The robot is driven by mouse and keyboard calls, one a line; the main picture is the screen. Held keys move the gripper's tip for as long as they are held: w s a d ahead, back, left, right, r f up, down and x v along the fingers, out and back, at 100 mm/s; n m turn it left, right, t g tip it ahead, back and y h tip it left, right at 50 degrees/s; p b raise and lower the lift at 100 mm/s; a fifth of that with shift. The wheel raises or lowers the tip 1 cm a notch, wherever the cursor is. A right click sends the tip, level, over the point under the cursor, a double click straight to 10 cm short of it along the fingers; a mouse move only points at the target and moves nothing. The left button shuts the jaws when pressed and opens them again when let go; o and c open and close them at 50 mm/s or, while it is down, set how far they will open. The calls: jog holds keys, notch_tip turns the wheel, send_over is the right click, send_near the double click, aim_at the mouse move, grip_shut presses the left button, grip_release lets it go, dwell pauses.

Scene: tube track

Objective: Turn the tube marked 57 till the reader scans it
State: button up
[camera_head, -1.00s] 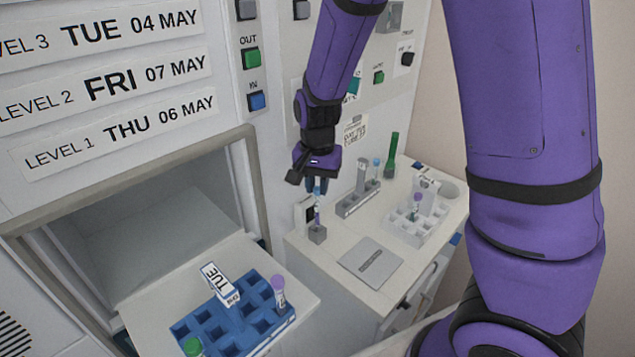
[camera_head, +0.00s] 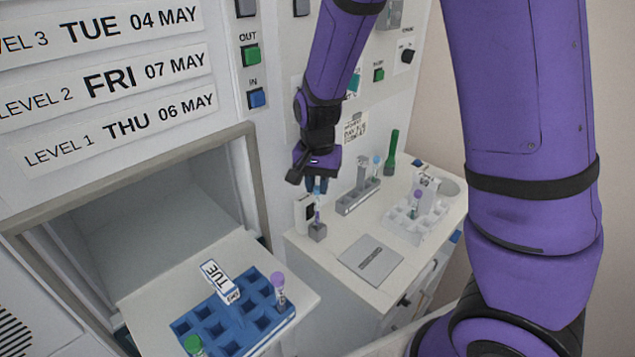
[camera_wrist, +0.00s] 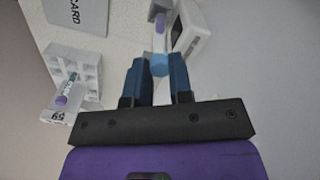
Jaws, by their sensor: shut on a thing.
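My gripper (camera_head: 317,187) points down at the front left of the white bench. It is shut on a tube with a light blue cap (camera_wrist: 158,66). In the head view this tube (camera_head: 318,214) stands upright, its lower end at a small grey block (camera_head: 317,232). I cannot read a number on it. The reader seems to be the small white box with a dark face (camera_head: 304,209) just left of the tube. It also shows in the wrist view (camera_wrist: 188,32), close beside the tube. No scan light can be made out.
On the bench (camera_head: 335,275) are a grey rack (camera_head: 357,196), a white rack with a tube (camera_head: 403,226), a green tube (camera_head: 390,152) and a grey card plate (camera_head: 371,260). A blue rack (camera_head: 208,329) with capped tubes sits on the hatch shelf at left.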

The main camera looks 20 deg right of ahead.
jog(key=shift+f, duration=1.35)
dwell(0.6)
jog(key=o, duration=0.8)
jog(key=shift+o, duration=0.2)
notch_tip(320, 180, up, 11)
jog(key=shift+f, duration=0.2)
jog(key=shift+r, duration=0.15)
dwell(0.7)
